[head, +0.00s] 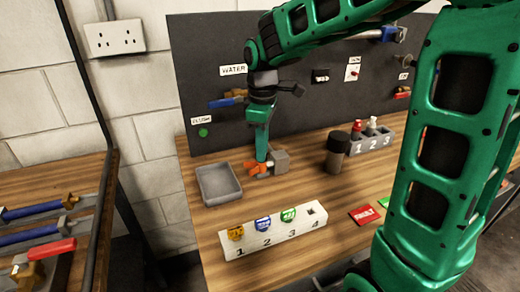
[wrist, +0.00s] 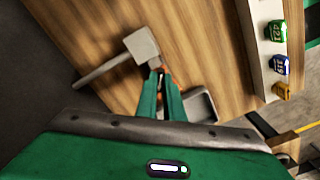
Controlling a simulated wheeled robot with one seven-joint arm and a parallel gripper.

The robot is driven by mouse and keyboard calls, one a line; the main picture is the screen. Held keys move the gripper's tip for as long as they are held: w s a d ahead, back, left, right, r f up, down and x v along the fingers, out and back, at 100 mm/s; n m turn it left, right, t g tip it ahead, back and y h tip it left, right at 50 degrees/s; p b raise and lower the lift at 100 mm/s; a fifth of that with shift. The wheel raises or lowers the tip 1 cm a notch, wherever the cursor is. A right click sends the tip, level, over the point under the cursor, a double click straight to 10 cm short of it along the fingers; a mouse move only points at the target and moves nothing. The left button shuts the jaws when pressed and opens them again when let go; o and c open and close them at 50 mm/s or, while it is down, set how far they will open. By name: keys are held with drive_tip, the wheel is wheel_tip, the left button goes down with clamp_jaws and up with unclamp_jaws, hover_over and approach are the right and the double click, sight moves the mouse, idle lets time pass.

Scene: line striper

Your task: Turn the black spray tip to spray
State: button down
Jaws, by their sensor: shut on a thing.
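My gripper (head: 262,157) points down at an orange guard (head: 254,168) on the front of a grey block (head: 280,160) on the table. In the wrist view my gripper (wrist: 160,74) has its two green fingers close together at the grey block (wrist: 141,45). They are shut on a small dark piece at the orange guard (wrist: 166,75), which appears to be the black spray tip (wrist: 157,65). The fingers hide most of it, so I cannot tell which way it faces. A grey bar (wrist: 102,71) runs out from the block.
A grey tray (head: 219,184) lies left of the guard. A white numbered rack (head: 272,232) with yellow, blue and green pieces stands in front. A dark cylinder (head: 337,152) and a grey numbered holder (head: 372,139) stand right. A red card (head: 367,215) lies near the front.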

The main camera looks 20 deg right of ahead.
drive_tip(key=n, duration=0.7)
drive_tip(key=shift+s+f, duration=0.1)
drive_tip(key=shift+f, duration=0.05)
drive_tip(key=c, duration=1.3)
unclamp_jaws()
drive_tip(key=shift+o, duration=0.2)
drive_tip(key=shift+r, duration=3.6)
